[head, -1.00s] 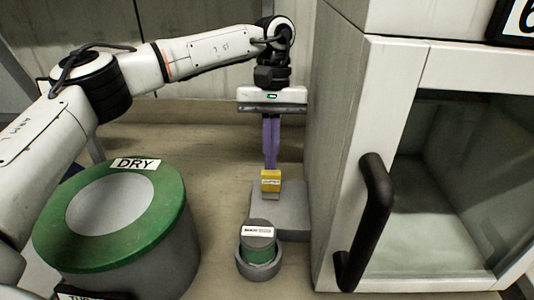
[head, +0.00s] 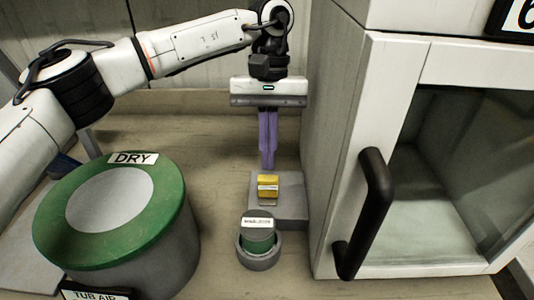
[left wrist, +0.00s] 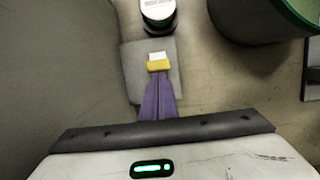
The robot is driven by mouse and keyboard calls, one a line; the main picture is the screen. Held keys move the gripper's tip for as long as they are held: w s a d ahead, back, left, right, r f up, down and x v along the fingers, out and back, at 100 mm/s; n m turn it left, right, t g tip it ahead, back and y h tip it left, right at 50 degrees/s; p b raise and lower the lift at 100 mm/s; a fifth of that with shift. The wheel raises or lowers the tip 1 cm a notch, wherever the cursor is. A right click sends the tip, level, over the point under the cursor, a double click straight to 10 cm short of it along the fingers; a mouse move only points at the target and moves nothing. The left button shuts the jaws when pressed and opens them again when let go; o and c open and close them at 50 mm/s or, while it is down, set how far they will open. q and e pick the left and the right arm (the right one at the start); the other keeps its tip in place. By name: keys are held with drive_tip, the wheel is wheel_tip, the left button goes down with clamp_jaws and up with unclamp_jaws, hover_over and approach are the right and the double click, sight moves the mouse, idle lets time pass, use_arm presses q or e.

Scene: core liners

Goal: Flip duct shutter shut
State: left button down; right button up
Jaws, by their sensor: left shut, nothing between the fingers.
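A yellow tab with a white label (head: 268,186), which looks like the shutter's handle, sits on a grey block (head: 292,205) beside the cabinet. My left gripper (head: 267,168) points down with its purple fingers shut and empty. Its tips are right behind the yellow tab, on the far side from the head camera. In the left wrist view, the fingertips (left wrist: 158,80) meet the edge of the yellow tab (left wrist: 158,66); I cannot tell whether they touch it. The duct opening itself is not clearly visible. My right gripper is not in view.
A labelled canister with a green band (head: 258,232) stands in a grey ring just in front of the block. A green-topped drum marked DRY (head: 75,240) stands at left. A cabinet with a black handle (head: 365,215) closes off the right side.

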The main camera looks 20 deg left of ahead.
use_arm(q)
drive_tip(key=v, duration=0.8)
drive_tip(key=shift+r+p, duration=0.25)
drive_tip(key=shift+p, duration=0.05)
drive_tip(key=shift+a+f, duration=0.1)
